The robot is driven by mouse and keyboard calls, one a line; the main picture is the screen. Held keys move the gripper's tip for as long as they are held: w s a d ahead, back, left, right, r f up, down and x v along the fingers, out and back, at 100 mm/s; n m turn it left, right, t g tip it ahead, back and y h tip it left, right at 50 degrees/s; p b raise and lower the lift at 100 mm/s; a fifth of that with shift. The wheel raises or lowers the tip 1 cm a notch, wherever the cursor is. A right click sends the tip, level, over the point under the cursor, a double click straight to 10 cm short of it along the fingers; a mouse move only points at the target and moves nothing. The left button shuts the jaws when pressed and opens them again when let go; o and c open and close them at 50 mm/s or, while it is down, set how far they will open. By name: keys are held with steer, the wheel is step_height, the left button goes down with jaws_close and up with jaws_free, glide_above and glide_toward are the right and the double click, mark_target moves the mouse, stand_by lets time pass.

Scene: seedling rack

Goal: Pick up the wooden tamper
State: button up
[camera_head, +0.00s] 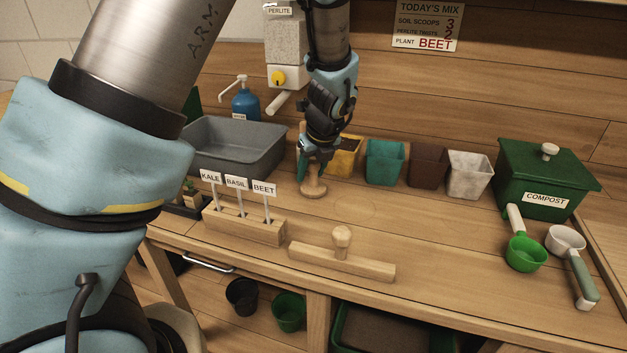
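The wooden tamper (314,189) stands upright on the bench, its round base showing below my gripper (313,168). My gripper points down over it, with green-tipped fingers around or beside its stem. The fingers and wrist hide part of the stem, and I cannot tell whether they press on it. The base appears to rest on the bench top.
A wooden bar with a knob (342,262) lies in front, beside a label block (245,228). A grey tub (232,145) stands at left. Several pots, including a teal one (385,163), stand behind. A green compost bin (545,180) and two scoops are at right.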

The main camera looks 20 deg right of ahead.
jaws_close()
steer(key=shift+r, duration=0.1)
stand_by(0.3)
step_height(320, 180, up, 10)
steer(key=shift+f+b, duration=0.1)
steer(key=shift+b, duration=0.55)
steer(key=shift+c, duration=0.8)
jaws_free()
jaws_close()
